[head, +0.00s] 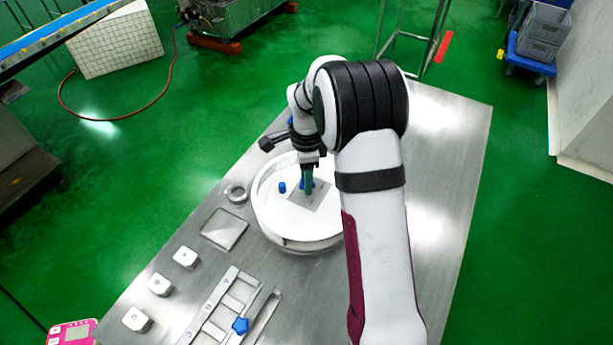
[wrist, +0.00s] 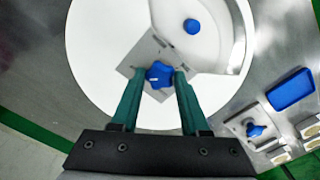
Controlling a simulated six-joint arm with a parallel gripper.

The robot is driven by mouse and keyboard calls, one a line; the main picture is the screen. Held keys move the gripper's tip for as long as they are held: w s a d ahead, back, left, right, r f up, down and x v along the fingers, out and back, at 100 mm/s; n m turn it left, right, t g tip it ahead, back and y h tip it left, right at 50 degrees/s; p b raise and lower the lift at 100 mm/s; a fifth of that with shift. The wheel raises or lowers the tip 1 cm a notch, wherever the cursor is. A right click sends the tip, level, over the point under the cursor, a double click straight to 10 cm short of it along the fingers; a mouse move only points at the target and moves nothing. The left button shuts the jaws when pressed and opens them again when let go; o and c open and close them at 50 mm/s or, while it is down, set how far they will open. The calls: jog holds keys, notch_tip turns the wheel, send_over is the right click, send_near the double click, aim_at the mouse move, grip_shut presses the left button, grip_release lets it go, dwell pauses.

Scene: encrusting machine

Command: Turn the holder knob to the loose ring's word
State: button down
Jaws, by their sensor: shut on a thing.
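My gripper (wrist: 158,74) points down with its teal fingers on either side of a blue lobed knob (wrist: 158,73), shut on it. A short white mark shows on the knob. The knob sits on a grey plate (wrist: 138,62) in the round white pan (wrist: 90,60). In the head view my gripper (head: 308,186) reaches down to this plate and mostly hides the knob. A grey ring (head: 236,194) lies loose on the table left of the pan. I cannot read any word on the ring or around the knob.
A blue round peg (wrist: 192,26) stands in the pan near the knob, also in the head view (head: 282,187). The table's right side looks clear.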

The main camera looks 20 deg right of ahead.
jog(key=shift+r, duration=0.1)
dwell(0.4)
jog(key=shift+c, duration=2)
grip_release()
notch_tip(320, 180, up, 16)
jog(key=s+a+f+n, duration=0.1)
jog(key=s+n, duration=0.3)
jog(key=s, duration=0.6)
jog(key=s+a+f+n+y, duration=0.1)
jog(key=s+a+n, duration=0.3)
jog(key=s, duration=0.6)
jog(key=s+a+n, duration=0.2)
jog(key=s+n, duration=0.3)
jog(key=s, duration=0.6)
jog(key=shift+a+f+n+y, duration=0.35)
jog(key=shift+f+n+y, duration=0.05)
